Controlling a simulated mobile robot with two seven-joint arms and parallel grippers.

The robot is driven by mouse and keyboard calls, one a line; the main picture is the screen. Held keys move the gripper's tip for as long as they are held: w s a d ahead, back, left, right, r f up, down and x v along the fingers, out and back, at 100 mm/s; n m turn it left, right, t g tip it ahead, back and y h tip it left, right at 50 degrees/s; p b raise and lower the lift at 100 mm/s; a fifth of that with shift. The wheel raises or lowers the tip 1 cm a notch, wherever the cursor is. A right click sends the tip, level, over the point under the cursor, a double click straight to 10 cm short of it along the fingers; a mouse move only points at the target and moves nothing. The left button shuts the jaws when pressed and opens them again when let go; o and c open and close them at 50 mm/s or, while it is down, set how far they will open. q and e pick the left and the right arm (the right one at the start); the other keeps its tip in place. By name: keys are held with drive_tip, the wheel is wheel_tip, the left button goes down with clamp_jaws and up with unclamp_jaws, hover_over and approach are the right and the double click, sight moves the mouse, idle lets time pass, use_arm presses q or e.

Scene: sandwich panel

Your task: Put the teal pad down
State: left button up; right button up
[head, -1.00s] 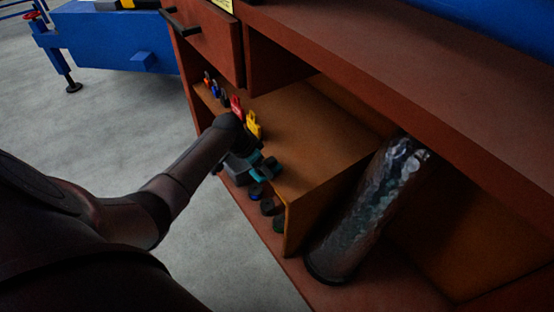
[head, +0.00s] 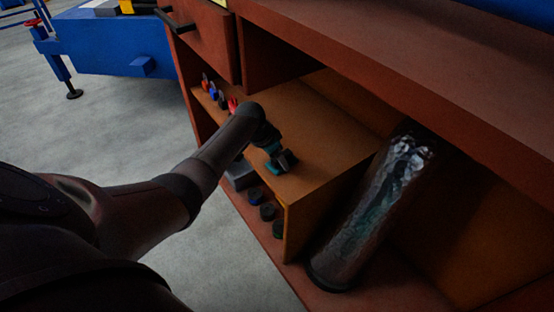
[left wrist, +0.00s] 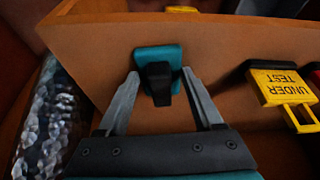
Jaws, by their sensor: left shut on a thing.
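The teal pad (left wrist: 172,54) lies at the wooden panel face in the left wrist view, with a black block (left wrist: 159,82) on its near side. My left gripper (left wrist: 160,74) has one finger on each side of that block and is shut on the pad. In the head view, my left gripper (head: 277,153) is over the wooden panel (head: 325,150), with a bit of teal at its tip. I cannot tell whether the pad rests on the panel. My right gripper is not in view.
A yellow "UNDER TEST" tag (left wrist: 282,88) hangs right of the pad. Red and blue small items (head: 213,92) line the panel's far end. Several dark round knobs (head: 267,212) sit below its edge.

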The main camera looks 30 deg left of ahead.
use_arm(q)
drive_tip(key=o, duration=1.2)
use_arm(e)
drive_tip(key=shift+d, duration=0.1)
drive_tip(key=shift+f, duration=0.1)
use_arm(q)
drive_tip(key=shift+f+b, duration=0.3)
drive_tip(key=shift+b, duration=0.25)
drive_tip(key=shift+s+r+p, duration=0.1)
drive_tip(key=shift+r+p, duration=0.3)
drive_tip(key=shift+s+r+p, duration=0.15)
drive_tip(key=shift+r+p, duration=0.2)
drive_tip(key=s+p, duration=0.1)
drive_tip(key=s+a+p, duration=0.1)
drive_tip(key=s, duration=0.1)
drive_tip(key=shift+s, duration=0.3)
drive_tip(key=s+a+p, duration=0.2)
drive_tip(key=s+p, duration=0.1)
drive_tip(key=s, duration=0.5)
drive_tip(key=shift+a, duration=0.25)
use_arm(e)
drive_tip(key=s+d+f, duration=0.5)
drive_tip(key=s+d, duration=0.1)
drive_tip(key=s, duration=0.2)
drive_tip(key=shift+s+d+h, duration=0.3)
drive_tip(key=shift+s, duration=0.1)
